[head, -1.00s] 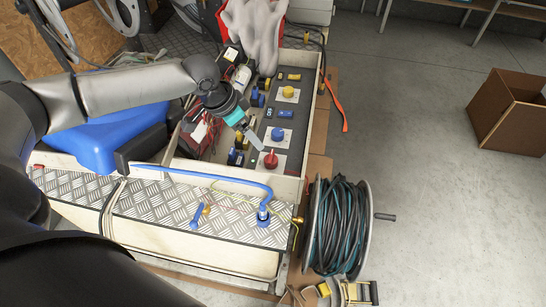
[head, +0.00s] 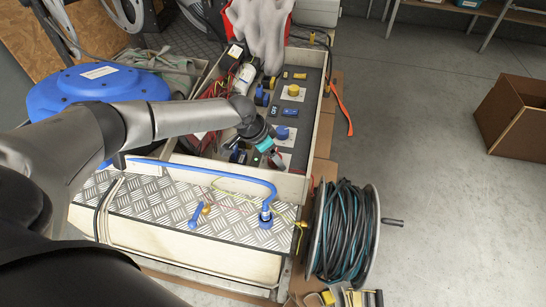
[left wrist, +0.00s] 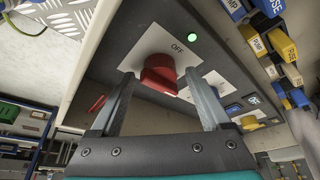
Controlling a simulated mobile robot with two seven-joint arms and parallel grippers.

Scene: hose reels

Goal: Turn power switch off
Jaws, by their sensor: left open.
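A green light (left wrist: 192,37) glows beside the plate. My left gripper (left wrist: 160,82) is open, with one finger on each side of the red knob; whether they touch it I cannot tell. In the head view my left gripper (head: 278,158) is over the near end of the dark control panel and mostly hides the red knob. The way the knob points is not clear. My right gripper is not in view.
Blue (head: 282,132) and yellow (head: 293,90) knobs sit farther along the panel. A pale box wall (head: 240,178) edges the panel on the near side. A hose reel (head: 345,232) stands at right, and a cardboard box (head: 515,118) beyond. The floor between is clear.

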